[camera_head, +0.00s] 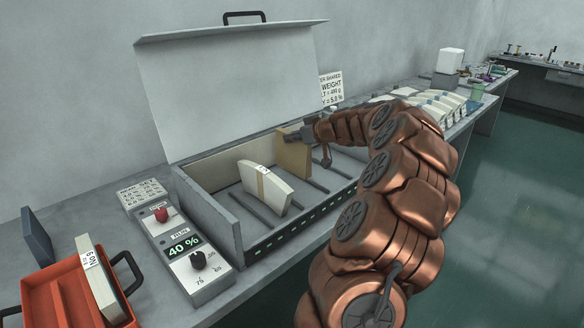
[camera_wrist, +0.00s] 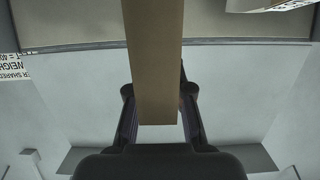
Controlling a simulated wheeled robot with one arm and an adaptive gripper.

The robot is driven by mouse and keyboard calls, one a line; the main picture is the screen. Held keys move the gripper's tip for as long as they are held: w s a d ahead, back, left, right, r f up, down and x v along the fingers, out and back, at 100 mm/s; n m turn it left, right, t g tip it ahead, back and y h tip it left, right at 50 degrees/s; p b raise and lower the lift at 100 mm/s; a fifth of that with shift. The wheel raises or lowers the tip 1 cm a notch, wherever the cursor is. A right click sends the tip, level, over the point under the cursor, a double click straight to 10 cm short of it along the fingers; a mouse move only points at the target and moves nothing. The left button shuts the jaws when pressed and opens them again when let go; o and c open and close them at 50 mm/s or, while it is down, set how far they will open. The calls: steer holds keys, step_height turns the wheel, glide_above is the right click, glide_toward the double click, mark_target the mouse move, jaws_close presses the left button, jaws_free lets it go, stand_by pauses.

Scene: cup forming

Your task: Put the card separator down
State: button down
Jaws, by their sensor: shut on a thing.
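The card separator is taken to be the plain tan board (camera_head: 293,158), held upright at the right part of the open grey chamber (camera_head: 205,205). My gripper (camera_head: 302,134) is shut on its upper edge. In the wrist view the tan board (camera_wrist: 154,45) runs between the two dark fingers (camera_wrist: 157,104). I cannot tell whether its lower edge touches the chamber floor. A cream stack of cards with a labelled band (camera_head: 265,185) stands in the chamber, left of the board and apart from it.
The chamber's lid (camera_head: 240,85) stands raised. Dark rails (camera_head: 308,180) cross its floor. A control panel (camera_head: 180,250) reading 40 % is at its left. An orange carrier (camera_head: 65,298) with another banded stack (camera_head: 98,280) stands front left. Several pale stacks (camera_head: 432,105) lie beyond the chamber.

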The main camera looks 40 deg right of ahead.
mark_target(294, 155)
steer(key=shift+f, duration=3.4)
steer(key=c, duration=1)
jaws_free()
steer(key=shift+c, duration=0.2)
steer(key=shift+s+r, duration=0.1)
steer(key=shift+r, duration=0.15)
steer(key=b+v, duration=0.1)
steer(key=v, duration=1)
steer(key=shift+s+r+b, duration=0.1)
steer(key=shift+s+b, duration=0.2)
steer(key=shift+s, duration=0.05)
